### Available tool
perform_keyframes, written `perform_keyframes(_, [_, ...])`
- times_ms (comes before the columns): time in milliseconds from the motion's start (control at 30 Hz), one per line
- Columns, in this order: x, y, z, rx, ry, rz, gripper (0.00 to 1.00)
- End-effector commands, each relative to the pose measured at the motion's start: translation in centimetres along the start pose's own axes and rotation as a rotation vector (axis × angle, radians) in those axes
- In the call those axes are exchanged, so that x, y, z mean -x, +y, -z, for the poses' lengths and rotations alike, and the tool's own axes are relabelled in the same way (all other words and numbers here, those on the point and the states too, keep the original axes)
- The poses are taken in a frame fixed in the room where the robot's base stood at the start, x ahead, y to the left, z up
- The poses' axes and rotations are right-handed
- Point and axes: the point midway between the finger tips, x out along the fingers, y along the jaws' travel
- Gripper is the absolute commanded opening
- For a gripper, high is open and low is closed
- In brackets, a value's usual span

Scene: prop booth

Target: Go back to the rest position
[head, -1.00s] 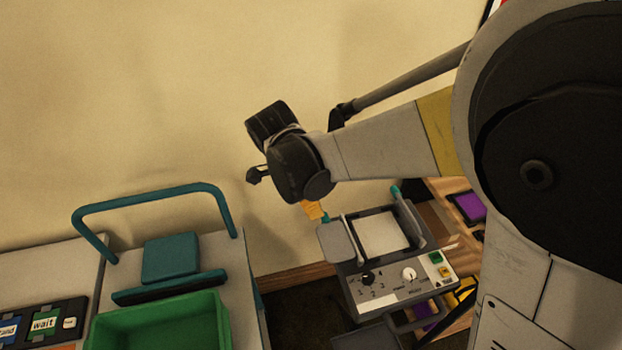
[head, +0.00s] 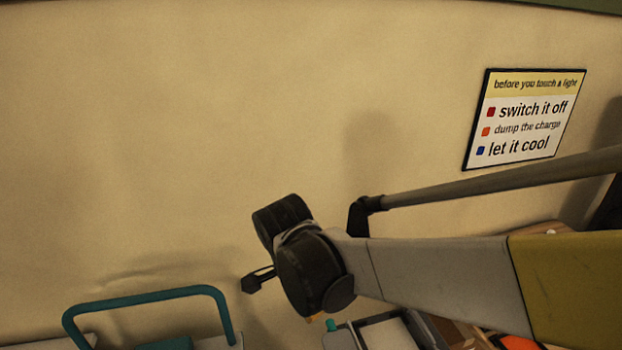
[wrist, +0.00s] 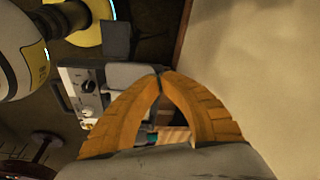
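My gripper (wrist: 160,76) points away from the wrist camera, its two curved orange fingers meeting at the tips. I see nothing clamped at the tips. A small teal and wood-coloured patch shows in the gap between the fingers, and I cannot tell how far behind them it is. In the head view my arm reaches in from the right, and its dark wrist hides nearly all of the gripper. Only a sliver of orange shows below it.
The grey control box (wrist: 88,92) with knobs lies beyond the fingers in the wrist view; its top shows at the head view's bottom edge (head: 385,334). A teal handle (head: 150,296) stands lower left.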

Motion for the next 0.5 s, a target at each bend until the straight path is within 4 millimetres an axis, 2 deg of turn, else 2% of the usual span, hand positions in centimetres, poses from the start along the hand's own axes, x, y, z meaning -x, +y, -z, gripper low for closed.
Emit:
perform_keyframes(33, [0.0, 1.8, 1.9, 0.058, -0.007, 0.034, 0.0])
perform_keyframes(200, [0.9, 7.0, 6.5, 0.326, 0.018, 0.177, 0.0])
perform_keyframes(333, [0.8, 11.1, 8.9, 0.523, 0.098, 0.27, 0.0])
perform_keyframes(500, [0.0, 15.6, 10.6, 0.738, 0.24, 0.338, 0.0])
